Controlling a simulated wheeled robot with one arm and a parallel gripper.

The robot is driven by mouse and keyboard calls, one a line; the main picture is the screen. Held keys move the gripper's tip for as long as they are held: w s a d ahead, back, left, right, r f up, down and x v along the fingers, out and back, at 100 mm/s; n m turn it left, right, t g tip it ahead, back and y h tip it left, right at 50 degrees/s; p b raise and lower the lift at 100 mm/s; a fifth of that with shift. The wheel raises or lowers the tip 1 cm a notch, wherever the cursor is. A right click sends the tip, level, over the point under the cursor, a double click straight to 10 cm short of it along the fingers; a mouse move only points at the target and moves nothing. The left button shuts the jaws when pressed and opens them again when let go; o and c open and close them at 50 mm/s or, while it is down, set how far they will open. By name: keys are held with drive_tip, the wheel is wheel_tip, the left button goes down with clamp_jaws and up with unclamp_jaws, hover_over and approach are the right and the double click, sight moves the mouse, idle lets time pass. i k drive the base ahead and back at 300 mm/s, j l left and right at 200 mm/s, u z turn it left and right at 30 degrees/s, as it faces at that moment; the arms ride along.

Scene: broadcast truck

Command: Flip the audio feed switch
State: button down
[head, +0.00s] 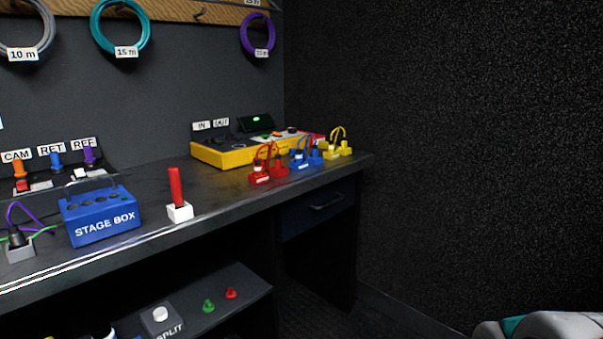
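No label reading "audio feed" is legible, so I cannot tell which control is that switch. An upright red lever (175,186) on a small white base (180,212) stands near the desk's front edge. A small red switch (22,185) and a small white one (80,173) sit by the CAM, RET and REF plugs at the left. A yellow console (222,154) with small controls stands at the back right, beside tags reading IN and what looks like OUT.
A blue STAGE BOX (103,220) stands left of the lever. Red (268,172), blue (306,158) and yellow (339,150) cabled connectors line the desk's right front. A lower shelf (245,290) holds a SPLIT box. Coiled cables hang above. A dark wall closes the right.

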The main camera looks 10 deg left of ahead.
sight(23, 186)
drive_tip(key=u, duration=1.95)
